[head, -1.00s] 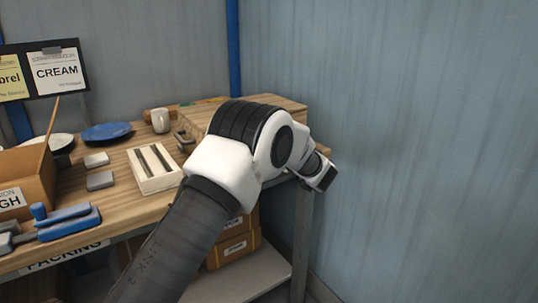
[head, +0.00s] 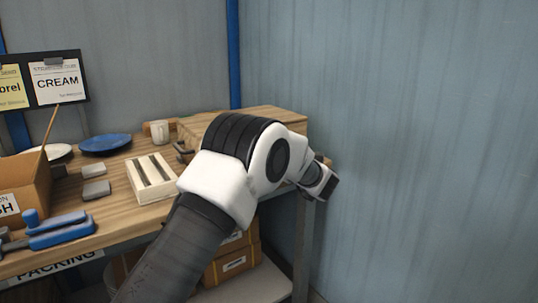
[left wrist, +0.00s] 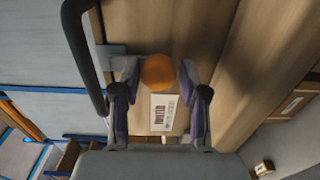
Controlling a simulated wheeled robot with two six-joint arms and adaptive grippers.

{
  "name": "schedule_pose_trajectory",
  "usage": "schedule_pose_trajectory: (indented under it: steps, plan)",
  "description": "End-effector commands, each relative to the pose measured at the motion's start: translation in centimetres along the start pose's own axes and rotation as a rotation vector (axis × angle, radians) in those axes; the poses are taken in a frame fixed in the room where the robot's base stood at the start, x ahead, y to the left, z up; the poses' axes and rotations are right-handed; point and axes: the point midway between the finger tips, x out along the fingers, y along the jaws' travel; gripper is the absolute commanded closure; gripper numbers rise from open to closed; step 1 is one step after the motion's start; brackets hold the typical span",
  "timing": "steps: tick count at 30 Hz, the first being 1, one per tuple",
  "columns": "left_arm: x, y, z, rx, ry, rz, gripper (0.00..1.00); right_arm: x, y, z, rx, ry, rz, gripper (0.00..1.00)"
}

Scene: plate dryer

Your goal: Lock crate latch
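A wooden crate (head: 275,115) stands at the far right end of the bench, partly hidden behind my left arm. A dark handle (head: 182,151) shows on its left side. In the left wrist view, a pale wood surface (left wrist: 215,35) fills the middle, with a black handle (left wrist: 82,60) at the left. A round orange piece (left wrist: 158,72), possibly the latch knob, shows between the fingertips of my left gripper (left wrist: 159,72). The fingers are apart, with small gaps beside the orange piece; contact is unclear. A white printed label (left wrist: 163,112) lies below it. My right gripper is out of view.
The bench (head: 120,205) holds a slotted wooden rack (head: 152,178), a white mug (head: 159,132), a blue plate (head: 105,143), a blue clamp-like tool (head: 60,232) and a cardboard box (head: 25,180). A blue-grey wall (head: 430,150) stands close on the right. Cardboard boxes (head: 234,263) sit below.

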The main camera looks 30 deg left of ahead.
Motion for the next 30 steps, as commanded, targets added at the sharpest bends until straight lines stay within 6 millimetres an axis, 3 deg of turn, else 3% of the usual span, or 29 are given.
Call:
schedule_pose_trajectory:
  steps: [9, 13, 24, 30]
  plan:
    - [0.0, 0.1, 0.0, 0.000, -0.001, 0.002, 0.38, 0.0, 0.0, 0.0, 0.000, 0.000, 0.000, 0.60]
    - [-0.9, 0.2, 0.1, 0.000, -0.003, 0.003, 0.38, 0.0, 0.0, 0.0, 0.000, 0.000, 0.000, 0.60]
    - [-9.6, 0.1, 0.1, 0.003, -0.004, 0.005, 0.38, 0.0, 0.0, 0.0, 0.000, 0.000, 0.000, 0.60]
    - [-11.9, 0.0, 0.0, 0.000, -0.001, 0.002, 0.38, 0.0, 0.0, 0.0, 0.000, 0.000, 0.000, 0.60]
